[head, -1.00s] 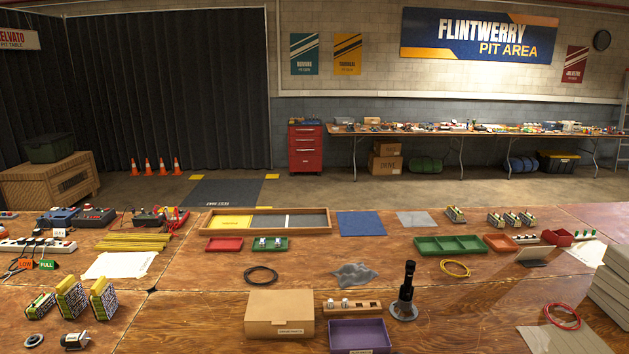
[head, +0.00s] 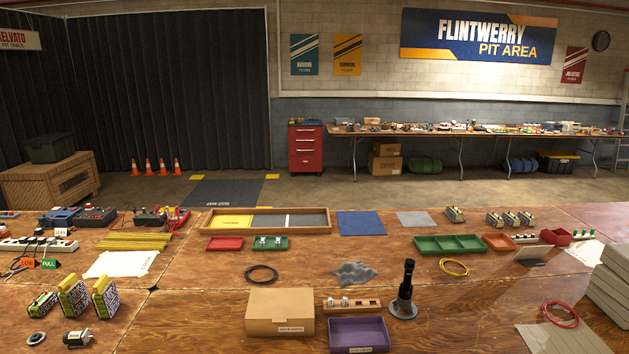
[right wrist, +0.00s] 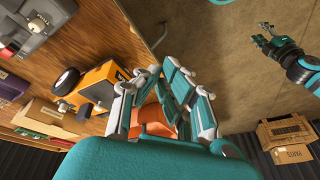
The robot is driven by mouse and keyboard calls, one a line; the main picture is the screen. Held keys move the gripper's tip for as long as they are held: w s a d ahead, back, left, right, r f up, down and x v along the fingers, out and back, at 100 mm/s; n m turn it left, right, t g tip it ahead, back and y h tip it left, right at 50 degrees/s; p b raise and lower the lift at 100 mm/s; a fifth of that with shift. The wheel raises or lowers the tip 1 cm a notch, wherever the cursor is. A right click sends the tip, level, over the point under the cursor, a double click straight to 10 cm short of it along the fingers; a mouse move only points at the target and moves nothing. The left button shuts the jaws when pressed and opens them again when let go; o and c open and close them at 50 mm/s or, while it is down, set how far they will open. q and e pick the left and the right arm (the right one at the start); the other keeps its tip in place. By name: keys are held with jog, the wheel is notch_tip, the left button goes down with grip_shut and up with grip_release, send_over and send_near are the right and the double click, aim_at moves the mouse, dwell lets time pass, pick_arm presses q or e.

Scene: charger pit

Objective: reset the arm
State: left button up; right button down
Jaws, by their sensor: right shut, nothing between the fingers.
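Neither of my grippers shows in the head view. In the right wrist view my right gripper (right wrist: 160,76) has teal and grey fingers brought together, with nothing held between them. Part of a teal and black arm with a small gripper (right wrist: 268,38) shows at the upper right of that view. It looks like my left one, too small to tell if its fingers are open or shut.
In the head view the wooden table holds a cardboard box (head: 280,312), a purple tray (head: 359,337), a dark upright tool (head: 404,290) and green battery packs (head: 73,297). An orange and black wheeled thing (right wrist: 100,85) appears beyond my right fingers. Cardboard boxes (right wrist: 290,140) stand at the right.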

jog(key=s+d+r+m+t+h, duration=0.1)
jog(key=s+d+r+m+h, duration=0.1)
jog(key=s+d+m, duration=0.35)
jog(key=s+d+r+m+t+h, duration=0.1)
jog(key=s+d+r+m, duration=0.1)
jog(key=s+d, duration=0.6)
notch_tip(320, 180, down, 30)
jog(key=d+g+b, duration=0.1)
jog(key=d+b, duration=0.1)
jog(key=b, duration=0.3)
jog(key=s+d+f+g+b, duration=0.1)
jog(key=s+d+f+b, duration=0.1)
jog(key=s+f, duration=1.4)
notch_tip(320, 180, down, 3)
jog(key=shift+d+f+g+b, duration=0.1)
jog(key=shift+d+g+b, duration=0.25)
jog(key=shift+b, duration=0.25)
